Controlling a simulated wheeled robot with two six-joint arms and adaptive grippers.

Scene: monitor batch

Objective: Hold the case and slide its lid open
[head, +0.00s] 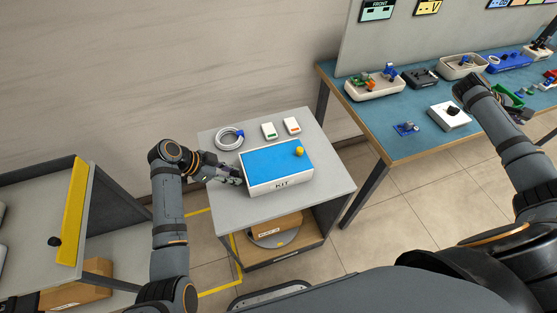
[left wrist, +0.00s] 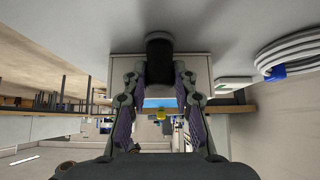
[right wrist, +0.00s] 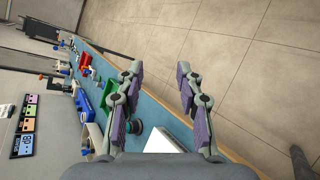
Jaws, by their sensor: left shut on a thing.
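The white case (head: 281,184), marked KIT, stands on the small grey cart. Its blue lid (head: 270,160) covers the top, with a yellow knob (head: 299,152) near the right end. My left gripper (head: 237,176) is at the case's left end. In the left wrist view, its fingers (left wrist: 159,82) are closed around a dark round handle (left wrist: 160,55) in front of the case's pale end face (left wrist: 197,66). The yellow knob (left wrist: 159,113) shows beyond it. My right gripper (right wrist: 160,72) is open and empty, over the blue workbench, far from the case.
A coiled white cable (head: 229,138) and two small white boxes (head: 269,131), (head: 292,126) lie behind the case on the cart (head: 328,188). The workbench (head: 400,143) at right holds trays, parts and a white box with a black knob (head: 445,122). A yellow-edged shelf (head: 73,210) stands left.

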